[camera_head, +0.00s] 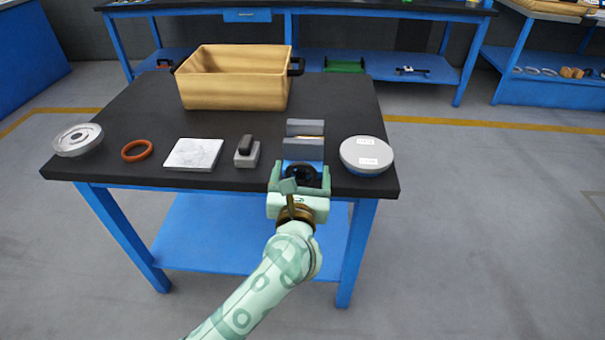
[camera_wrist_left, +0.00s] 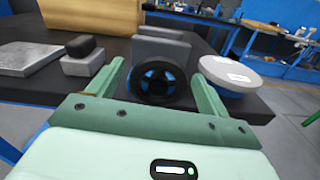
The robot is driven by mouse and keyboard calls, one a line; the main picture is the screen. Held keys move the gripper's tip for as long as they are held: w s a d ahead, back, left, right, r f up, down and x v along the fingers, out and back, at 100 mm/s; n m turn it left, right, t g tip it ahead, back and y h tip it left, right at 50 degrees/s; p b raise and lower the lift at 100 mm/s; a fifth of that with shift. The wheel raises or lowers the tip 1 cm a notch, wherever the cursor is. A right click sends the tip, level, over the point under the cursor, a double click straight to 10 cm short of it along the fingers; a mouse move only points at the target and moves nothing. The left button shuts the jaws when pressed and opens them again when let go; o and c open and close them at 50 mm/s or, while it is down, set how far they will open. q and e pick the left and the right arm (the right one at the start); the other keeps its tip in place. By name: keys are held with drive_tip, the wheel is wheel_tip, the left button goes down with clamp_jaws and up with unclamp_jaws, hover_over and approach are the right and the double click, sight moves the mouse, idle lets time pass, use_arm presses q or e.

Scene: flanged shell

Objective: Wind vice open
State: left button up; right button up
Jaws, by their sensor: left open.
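The vice (camera_head: 304,148) stands at the front edge of the black-topped table, with two grey jaws and a blue body. A narrow gap with something tan in it shows between the jaws. Its black handwheel (camera_wrist_left: 158,83) faces me at the front. My left gripper (camera_head: 299,178) is open at the handwheel. In the left wrist view its two green fingers (camera_wrist_left: 158,92) stand on either side of the wheel, with space between each finger and the rim. Whether they overlap the wheel in depth I cannot tell. My right gripper is not in view.
A round grey-lidded piece with white labels (camera_head: 366,154) sits close right of the vice. Left of it are a grey block with a black top (camera_head: 247,153), a marbled plate (camera_head: 193,154), an orange ring (camera_head: 137,151) and a flanged metal part (camera_head: 78,139). A tan crate (camera_head: 235,92) stands behind.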

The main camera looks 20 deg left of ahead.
use_arm(q)
drive_tip(key=shift+w+a, duration=0.1)
drive_tip(key=shift+w, duration=0.2)
drive_tip(key=c, duration=0.9)
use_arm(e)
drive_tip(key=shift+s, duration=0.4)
use_arm(q)
drive_tip(key=shift+r, duration=0.15)
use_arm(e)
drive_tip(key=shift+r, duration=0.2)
